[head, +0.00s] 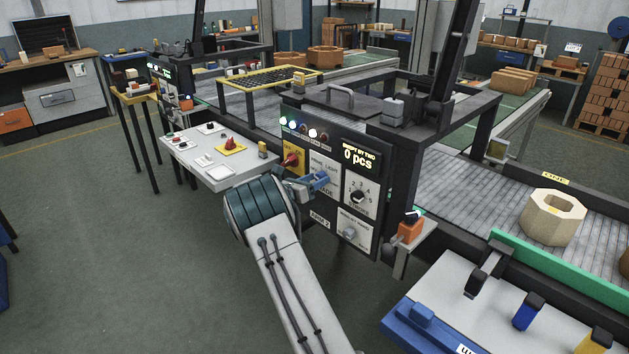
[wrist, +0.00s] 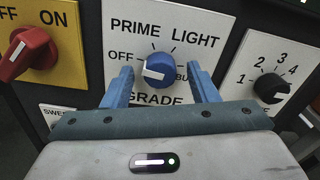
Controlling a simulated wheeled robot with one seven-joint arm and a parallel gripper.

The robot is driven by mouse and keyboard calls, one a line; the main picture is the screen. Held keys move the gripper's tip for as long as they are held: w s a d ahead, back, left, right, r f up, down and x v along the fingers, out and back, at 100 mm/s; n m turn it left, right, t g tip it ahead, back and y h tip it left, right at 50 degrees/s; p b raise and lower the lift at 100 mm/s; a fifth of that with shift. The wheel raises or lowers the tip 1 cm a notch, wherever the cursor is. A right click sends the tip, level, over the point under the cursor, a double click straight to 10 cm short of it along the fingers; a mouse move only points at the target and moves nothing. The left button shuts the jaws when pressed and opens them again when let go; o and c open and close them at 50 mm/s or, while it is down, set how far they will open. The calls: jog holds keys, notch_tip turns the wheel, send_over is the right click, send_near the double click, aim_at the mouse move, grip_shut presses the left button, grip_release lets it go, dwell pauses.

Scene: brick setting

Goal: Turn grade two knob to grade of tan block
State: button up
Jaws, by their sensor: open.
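The blue grade knob (wrist: 158,67) is on a white plate labelled OFF, PRIME, LIGHT and a partly hidden word beginning BU. Its white mark lies at the lower left, on the OFF side. My gripper (wrist: 161,71) is open, with one blue finger on each side of the knob and visible gaps between. In the head view my gripper (head: 319,181) is at the panel and hides the knob. The tan block (head: 552,219), octagonal with a central hole, sits on the conveyor at the right.
A red OFF/ON switch (wrist: 29,52) is left of the grade plate. A black numbered knob (wrist: 270,88) is to its right. An orange box (head: 410,231) juts out at the panel's lower right.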

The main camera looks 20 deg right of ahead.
jog(key=shift+c, duration=0.2)
jog(key=c, duration=0.9)
jog(key=shift+f+m+b, duration=0.15)
jog(key=shift+m+b, duration=0.25)
jog(key=shift+b, duration=0.25)
jog(key=shift+m+b, duration=5)
jog(key=shift+b, duration=1.25)
